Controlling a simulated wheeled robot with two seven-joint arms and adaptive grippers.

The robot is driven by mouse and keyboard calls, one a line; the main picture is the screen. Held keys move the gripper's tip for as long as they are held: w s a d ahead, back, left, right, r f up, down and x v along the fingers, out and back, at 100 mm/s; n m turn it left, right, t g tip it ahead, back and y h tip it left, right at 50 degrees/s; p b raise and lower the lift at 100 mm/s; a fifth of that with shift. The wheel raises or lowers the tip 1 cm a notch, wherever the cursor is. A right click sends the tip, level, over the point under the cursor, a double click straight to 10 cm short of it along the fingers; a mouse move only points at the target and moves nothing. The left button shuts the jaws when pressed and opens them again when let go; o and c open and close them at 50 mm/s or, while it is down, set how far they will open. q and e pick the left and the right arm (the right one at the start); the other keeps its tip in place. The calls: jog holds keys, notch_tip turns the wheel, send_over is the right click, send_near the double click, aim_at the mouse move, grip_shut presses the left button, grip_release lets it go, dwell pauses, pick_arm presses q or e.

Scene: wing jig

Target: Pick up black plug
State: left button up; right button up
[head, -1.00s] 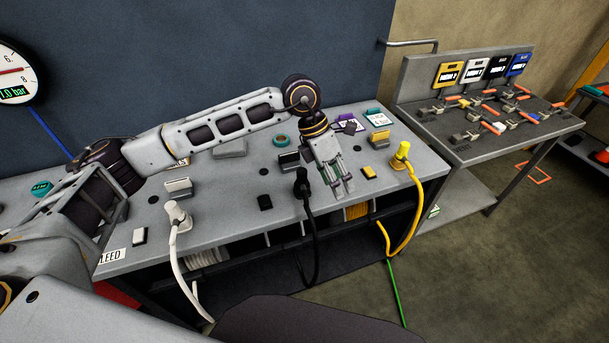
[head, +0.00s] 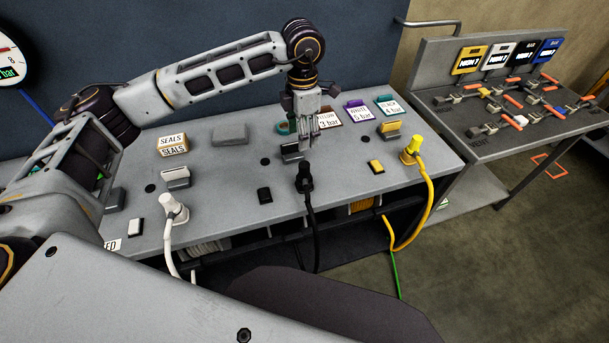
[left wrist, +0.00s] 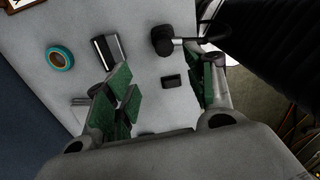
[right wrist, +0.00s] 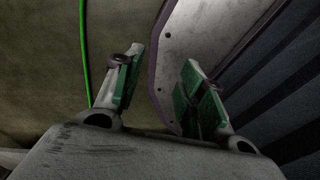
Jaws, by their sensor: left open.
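The black plug (head: 304,178) stands at the front edge of the grey bench, its black cable (head: 313,230) hanging down in front. My left gripper (head: 307,148) points down above the bench, just behind the plug in the head view. In the left wrist view the black plug (left wrist: 163,42) lies beyond the fingers, towards the top and outside the grip. The left gripper (left wrist: 163,95) is open, its green pads wide apart with nothing held. My right gripper (right wrist: 160,85) is open and empty in the right wrist view, and it is outside the head view.
A white plug (head: 174,208) stands left and a yellow plug (head: 413,150) right along the front edge. A second bench (head: 440,130) stands right.

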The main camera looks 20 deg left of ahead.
aim_at(304, 164)
pick_arm(q)
notch_tip(304, 164, down, 7)
jog(key=shift+f+p, duration=0.2)
jog(key=shift+p, duration=0.5)
jog(key=shift+f, duration=0.5)
pick_arm(e)
jog(key=shift+w+r, duration=0.5)
jog(key=shift+r, duration=0.3)
pick_arm(q)
jog(key=shift+f, duration=0.1)
jog(key=shift+s+d+f+p, duration=0.2)
jog(key=shift+f+p, duration=0.25)
jog(key=shift+f, duration=0.25)
jog(key=shift+s+d+f+p, duration=0.15)
jog(key=shift+f+p, duration=0.25)
jog(key=shift+f, duration=1.15)
jog(key=shift+a+f, duration=0.1)
jog(key=shift+f, duration=0.2)
pick_arm(e)
notch_tip(304, 164, up, 2)
jog(key=shift+a+r, duration=0.1)
jog(key=shift+a, duration=0.05)
